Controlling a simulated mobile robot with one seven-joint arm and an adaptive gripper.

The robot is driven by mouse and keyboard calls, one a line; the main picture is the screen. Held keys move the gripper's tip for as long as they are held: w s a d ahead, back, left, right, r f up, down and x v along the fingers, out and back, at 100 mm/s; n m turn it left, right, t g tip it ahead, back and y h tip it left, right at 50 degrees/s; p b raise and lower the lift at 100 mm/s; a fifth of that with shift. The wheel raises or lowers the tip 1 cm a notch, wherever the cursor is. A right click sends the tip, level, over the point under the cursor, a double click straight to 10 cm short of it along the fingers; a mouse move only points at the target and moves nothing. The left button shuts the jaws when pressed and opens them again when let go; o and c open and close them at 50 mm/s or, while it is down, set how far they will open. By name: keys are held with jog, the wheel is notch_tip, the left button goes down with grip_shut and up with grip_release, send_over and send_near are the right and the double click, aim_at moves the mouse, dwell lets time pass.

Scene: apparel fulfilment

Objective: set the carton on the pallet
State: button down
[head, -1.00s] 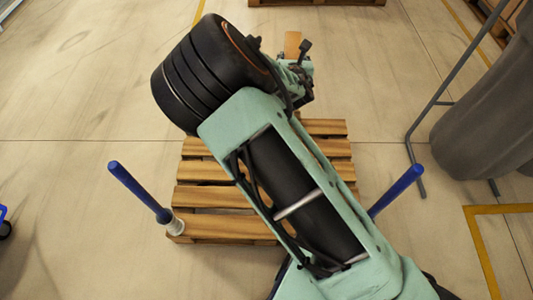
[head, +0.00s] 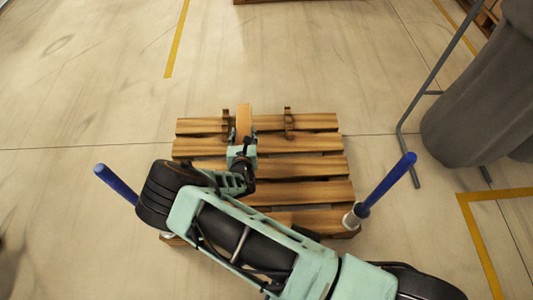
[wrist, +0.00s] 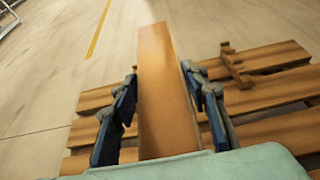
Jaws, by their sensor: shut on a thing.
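My gripper (wrist: 160,88) is shut on the carton (wrist: 166,100), a narrow orange-brown box, with one dark finger on each side of it. In the head view the carton (head: 244,117) shows small, over the far left part of the slatted wooden pallet (head: 310,167). The pallet's slats also show in the wrist view (wrist: 275,128), behind and right of the carton. The carton's underside is hidden, so I cannot tell whether it touches the slats. My arm covers the pallet's near left part.
Small brown brackets stand on the pallet's far part, one (head: 288,122) right of the carton and one (head: 226,126) close to its left. Blue posts (head: 116,183) and (head: 389,181) flank the pallet. A grey bin (head: 475,100) and metal frame stand right.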

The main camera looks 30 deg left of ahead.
jog(key=w+d+f+b, duration=0.4)
jog(key=d+f, duration=0.4)
jog(key=f, duration=0.3)
jog(key=shift+w+d, duration=0.3)
jog(key=shift+d, duration=0.05)
jog(key=shift+f, duration=0.2)
jog(key=c, duration=1.1)
grip_release()
jog(key=shift+c, duration=0.2)
